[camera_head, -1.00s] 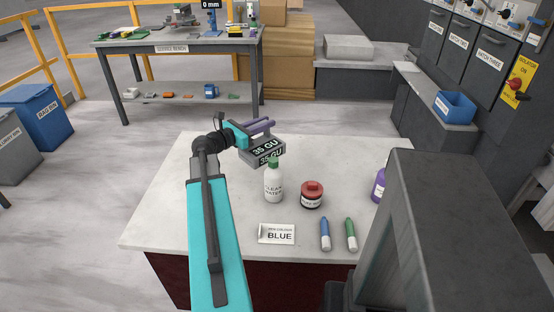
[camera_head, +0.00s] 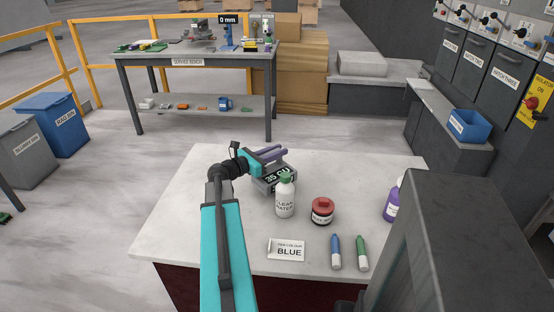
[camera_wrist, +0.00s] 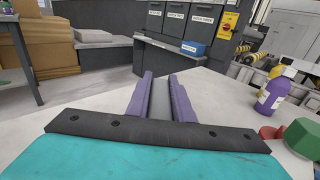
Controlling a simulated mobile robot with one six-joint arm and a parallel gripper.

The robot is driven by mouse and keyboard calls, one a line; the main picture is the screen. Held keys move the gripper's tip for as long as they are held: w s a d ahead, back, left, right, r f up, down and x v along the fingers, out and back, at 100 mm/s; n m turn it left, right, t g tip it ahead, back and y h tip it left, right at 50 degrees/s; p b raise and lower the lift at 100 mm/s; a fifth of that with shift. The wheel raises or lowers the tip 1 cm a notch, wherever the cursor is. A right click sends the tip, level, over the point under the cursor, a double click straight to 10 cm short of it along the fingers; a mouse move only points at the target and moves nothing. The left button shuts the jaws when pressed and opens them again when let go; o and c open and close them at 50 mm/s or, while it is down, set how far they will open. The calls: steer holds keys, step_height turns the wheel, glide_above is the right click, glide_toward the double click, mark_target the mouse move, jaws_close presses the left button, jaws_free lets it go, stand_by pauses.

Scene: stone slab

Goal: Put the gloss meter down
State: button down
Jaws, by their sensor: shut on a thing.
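The gloss meter (camera_head: 261,186) is a grey box with a dark "35 GU" display, behind the white bottle in the head view. My gripper (camera_head: 273,155) has purple fingers and is shut on the meter's top handle. In the wrist view, the fingers (camera_wrist: 161,95) close on a grey bar between them. The meter is at or just above the pale stone slab (camera_head: 205,205); I cannot tell whether its base touches. The bottle hides part of its front.
A clean water bottle (camera_head: 285,201) with a green cap stands close in front of the meter. A red-lidded jar (camera_head: 322,212), a "BLUE" card (camera_head: 287,250), blue (camera_head: 336,252) and green (camera_head: 362,253) markers and a purple bottle (camera_head: 392,206) are nearby. The slab's left side is clear.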

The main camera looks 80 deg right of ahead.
mark_target(277, 164)
steer(key=shift+f, duration=1.75)
steer(key=c, duration=1.6)
jaws_free()
steer(key=shift+o, duration=0.2)
steer(key=shift+a, duration=0.1)
steer(key=b+v, duration=0.1)
steer(key=v, duration=1.1)
